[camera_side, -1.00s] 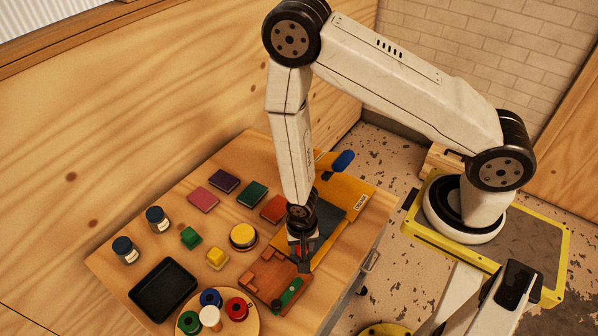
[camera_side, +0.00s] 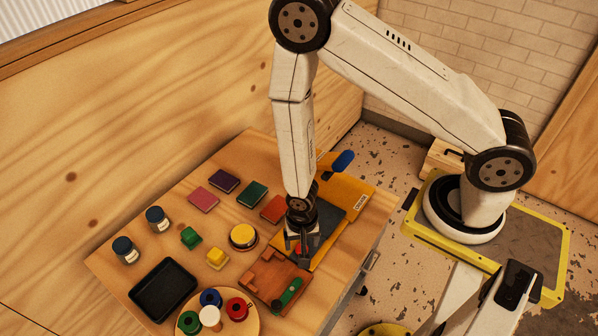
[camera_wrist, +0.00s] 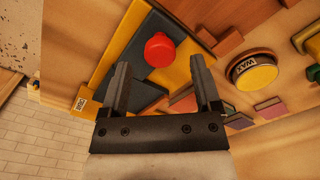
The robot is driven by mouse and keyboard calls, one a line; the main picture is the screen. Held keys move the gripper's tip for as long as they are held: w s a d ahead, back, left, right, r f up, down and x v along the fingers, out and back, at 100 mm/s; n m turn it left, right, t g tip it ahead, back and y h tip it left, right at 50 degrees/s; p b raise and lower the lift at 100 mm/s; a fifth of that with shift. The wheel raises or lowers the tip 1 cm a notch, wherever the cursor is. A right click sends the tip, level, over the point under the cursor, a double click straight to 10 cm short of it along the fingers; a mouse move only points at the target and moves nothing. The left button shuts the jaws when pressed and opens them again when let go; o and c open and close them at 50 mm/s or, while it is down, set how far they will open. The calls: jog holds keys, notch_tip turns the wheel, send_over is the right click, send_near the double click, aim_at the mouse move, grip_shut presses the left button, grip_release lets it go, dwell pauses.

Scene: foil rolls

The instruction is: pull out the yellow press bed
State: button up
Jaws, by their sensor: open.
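The yellow press bed (camera_side: 334,239) is a flat yellow slab with a dark plate (camera_side: 327,215) on top, at the right part of the table. It also shows in the wrist view (camera_wrist: 176,78). A round red knob (camera_wrist: 160,50) stands on it, partly hidden by my gripper in the side view. The yellow press frame (camera_side: 346,188) with a label and a blue handle (camera_side: 343,161) is behind the bed. My gripper (camera_wrist: 159,66) is open and points down over the near end of the bed. The red knob shows between its fingers, and I cannot tell whether they touch it.
A reddish-brown wooden block (camera_side: 262,279) with a green piece (camera_side: 290,291) lies just in front of the bed. A round tray (camera_side: 244,323) with several spools, a black tray (camera_side: 163,290), jars and colored blocks fill the left. The table's right edge is close to the bed.

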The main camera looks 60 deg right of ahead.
jog(key=shift+r, duration=2.9)
jog(key=shift+w+d+r, duration=0.15)
jog(key=shift+w+r, duration=0.05)
jog(key=shift+r, duration=0.2)
jog(key=d+r+n+t, duration=0.1)
jog(key=d+r+n, duration=0.3)
jog(key=r, duration=0.5)
jog(key=d+r+n+t, duration=0.1)
jog(key=d+r+n, duration=0.3)
jog(key=r, duration=0.5)
jog(key=shift+w+d+n+t, duration=0.3)
jog(key=shift+w+n, duration=0.1)
jog(key=shift+n, duration=0.1)
